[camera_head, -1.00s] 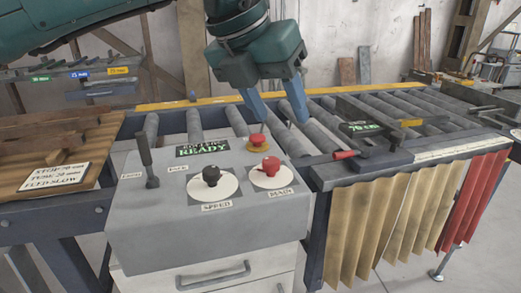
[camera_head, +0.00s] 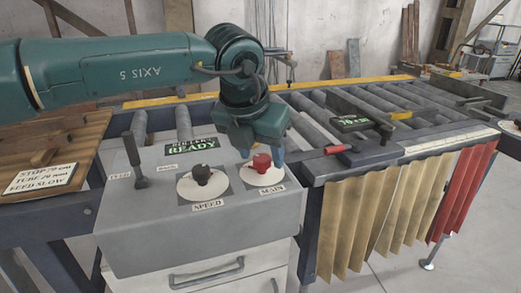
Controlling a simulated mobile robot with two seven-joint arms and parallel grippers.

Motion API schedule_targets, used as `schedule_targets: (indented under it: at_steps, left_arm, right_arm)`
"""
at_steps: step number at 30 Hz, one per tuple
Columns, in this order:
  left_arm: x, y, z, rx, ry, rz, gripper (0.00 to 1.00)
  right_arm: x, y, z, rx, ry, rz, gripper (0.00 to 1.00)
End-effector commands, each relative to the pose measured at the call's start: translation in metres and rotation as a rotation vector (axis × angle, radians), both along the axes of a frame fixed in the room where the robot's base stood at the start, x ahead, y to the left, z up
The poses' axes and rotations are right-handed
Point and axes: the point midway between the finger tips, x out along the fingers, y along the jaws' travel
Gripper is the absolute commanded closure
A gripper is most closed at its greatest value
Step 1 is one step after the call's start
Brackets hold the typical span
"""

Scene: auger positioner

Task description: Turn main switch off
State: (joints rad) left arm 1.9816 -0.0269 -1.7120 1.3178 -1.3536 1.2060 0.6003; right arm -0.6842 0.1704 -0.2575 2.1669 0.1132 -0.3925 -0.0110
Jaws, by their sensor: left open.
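The main switch is a red knob (camera_head: 262,162) on a white round plate on the grey control box (camera_head: 150,215), above a label that reads MAIN. My left gripper (camera_head: 262,155) is directly above and behind the red knob, pointing down. My right gripper is not in view.
A black speed knob (camera_head: 202,174) sits left of the red knob. A black lever (camera_head: 134,160) stands at the box's left. A READY display (camera_head: 193,146) is behind the knobs.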

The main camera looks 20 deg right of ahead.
Motion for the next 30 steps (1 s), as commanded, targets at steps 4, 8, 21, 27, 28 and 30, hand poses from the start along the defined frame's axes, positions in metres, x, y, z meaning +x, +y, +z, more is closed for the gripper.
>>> schedule_targets:
  at_steps: [4, 8, 21, 27, 28, 30]
  left_arm:
    - [0.0013, -0.0017, -0.0053, -0.001, 0.001, 0.0, 0.49]
    - [0.0014, -0.0018, -0.0055, -0.001, 0.0, 0.0, 0.49]
    - [0.0012, -0.0017, -0.005, -0.001, 0.0, 0.0, 0.78]
    - [0.0011, -0.0017, -0.0048, -0.002, 0.001, -0.001, 0.92]
    - [0.0012, -0.0018, -0.0048, -0.002, 0.0, -0.002, 0.92]
    - [0.0012, -0.0016, -0.0048, -0.002, 0.0, -0.004, 0.92]
  right_arm:
    - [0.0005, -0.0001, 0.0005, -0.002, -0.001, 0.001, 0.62]
    - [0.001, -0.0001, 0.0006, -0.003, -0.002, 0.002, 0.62]
    - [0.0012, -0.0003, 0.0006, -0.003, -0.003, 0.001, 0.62]
    - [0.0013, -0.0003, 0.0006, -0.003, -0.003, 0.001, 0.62]
    - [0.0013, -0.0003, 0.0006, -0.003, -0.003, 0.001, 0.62]
    - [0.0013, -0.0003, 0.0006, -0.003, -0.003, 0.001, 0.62]
